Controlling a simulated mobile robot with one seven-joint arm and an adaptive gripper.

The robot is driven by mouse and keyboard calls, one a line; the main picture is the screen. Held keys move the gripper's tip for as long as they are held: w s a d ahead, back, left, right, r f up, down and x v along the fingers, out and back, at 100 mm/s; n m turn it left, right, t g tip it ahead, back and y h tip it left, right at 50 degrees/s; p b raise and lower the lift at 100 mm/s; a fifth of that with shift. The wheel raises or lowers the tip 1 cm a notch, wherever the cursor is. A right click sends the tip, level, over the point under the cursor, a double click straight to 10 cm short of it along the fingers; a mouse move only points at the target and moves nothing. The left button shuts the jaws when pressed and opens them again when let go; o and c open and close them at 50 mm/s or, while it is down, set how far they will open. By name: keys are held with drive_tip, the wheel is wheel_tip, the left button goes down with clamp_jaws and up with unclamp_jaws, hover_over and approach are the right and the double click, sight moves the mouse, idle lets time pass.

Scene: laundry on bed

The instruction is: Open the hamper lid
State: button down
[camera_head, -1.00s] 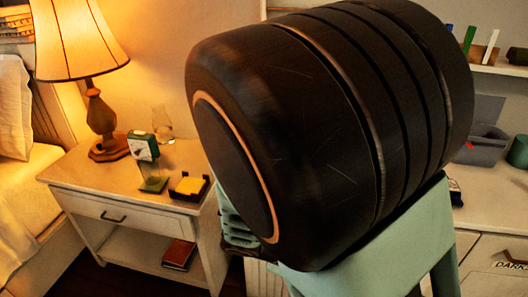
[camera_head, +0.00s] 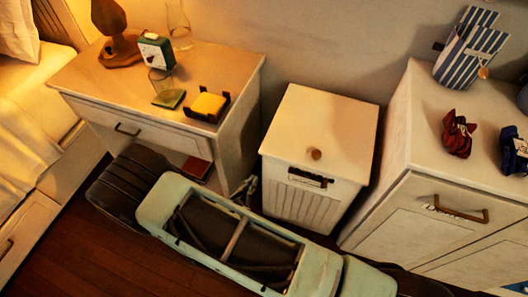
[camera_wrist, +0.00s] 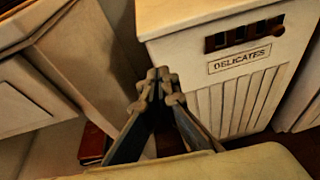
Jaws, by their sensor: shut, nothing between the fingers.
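A white hamper (camera_head: 293,203) with a ribbed front stands between the nightstand and a cabinet in the head view. Its flat lid (camera_head: 322,118) is shut and carries a small brown knob (camera_head: 314,154) near the front edge. In the wrist view the hamper (camera_wrist: 240,105) has a "DELICATES" label (camera_wrist: 240,59) below a dark slotted handle opening (camera_wrist: 245,34). My gripper (camera_head: 247,187) is beside the hamper's left front side, below lid height. In the wrist view my gripper (camera_wrist: 158,78) is shut, with its fingertips together and empty. It appears apart from the hamper.
The nightstand (camera_head: 165,75) at left holds a lamp, a green clock (camera_head: 155,50), a glass and a yellow notepad (camera_head: 208,105). A red book (camera_head: 195,168) lies on its lower shelf. The cabinet (camera_head: 415,125) is close on the right. The bed is far left.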

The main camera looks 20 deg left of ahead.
sight(262, 158)
drive_tip(key=shift+n+y, duration=0.4)
drive_tip(key=x, duration=0.3)
drive_tip(key=f+x, duration=0.1)
drive_tip(key=x, duration=0.2)
drive_tip(key=f+b+x, duration=0.1)
drive_tip(key=x, duration=0.2)
drive_tip(key=shift+s+a, duration=0.25)
drive_tip(key=shift+a, duration=0.05)
drive_tip(key=r, duration=0.2)
drive_tip(key=shift+w+r, duration=0.4)
drive_tip(key=shift+r, duration=0.55)
drive_tip(key=shift+r, duration=0.15)
